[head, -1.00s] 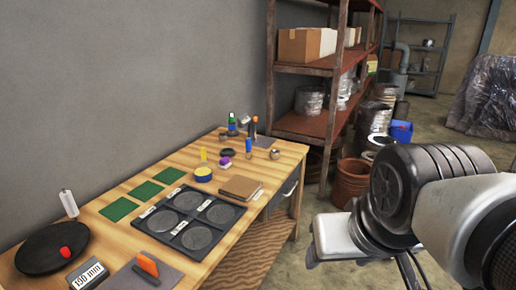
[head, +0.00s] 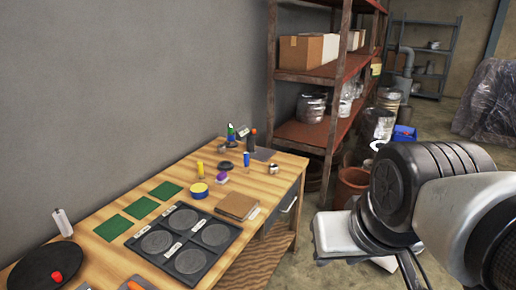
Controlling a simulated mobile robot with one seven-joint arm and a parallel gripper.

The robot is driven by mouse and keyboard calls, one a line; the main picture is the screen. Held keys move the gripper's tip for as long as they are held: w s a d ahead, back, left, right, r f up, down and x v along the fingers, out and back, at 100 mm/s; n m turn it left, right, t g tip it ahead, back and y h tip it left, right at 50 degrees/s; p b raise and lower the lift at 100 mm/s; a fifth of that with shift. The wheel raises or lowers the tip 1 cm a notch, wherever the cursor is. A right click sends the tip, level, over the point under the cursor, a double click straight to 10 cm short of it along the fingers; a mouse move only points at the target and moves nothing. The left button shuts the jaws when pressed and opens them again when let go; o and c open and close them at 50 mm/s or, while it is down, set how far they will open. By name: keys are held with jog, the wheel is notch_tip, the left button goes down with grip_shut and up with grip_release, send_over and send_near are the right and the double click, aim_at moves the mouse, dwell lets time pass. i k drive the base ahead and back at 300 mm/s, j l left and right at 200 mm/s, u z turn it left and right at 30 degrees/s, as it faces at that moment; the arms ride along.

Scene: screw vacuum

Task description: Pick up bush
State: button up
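Nothing in the head view can be surely told as the bush. A small metallic round piece (head: 273,168) stands near the far right of the wooden workbench (head: 110,258), but it is too small to identify. My gripper (head: 338,236) is at the right, over the floor beside the bench and apart from everything on it. Only its pale housing shows below my dark wrist joint. Its fingers cannot be made out, and nothing is seen held.
A dark tray with round recesses (head: 187,242), green mats (head: 114,229), a brown book (head: 237,206) and a black disc (head: 38,270) lie on the bench. Small upright tools stand farther back. A rusty shelf (head: 320,77) with boxes stands behind. Brown pots (head: 351,187) stand on the floor.

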aim_at(273, 169)
jog(key=i+l+u, duration=0.3)
jog(key=i+l, duration=2.05)
jog(key=l, duration=0.15)
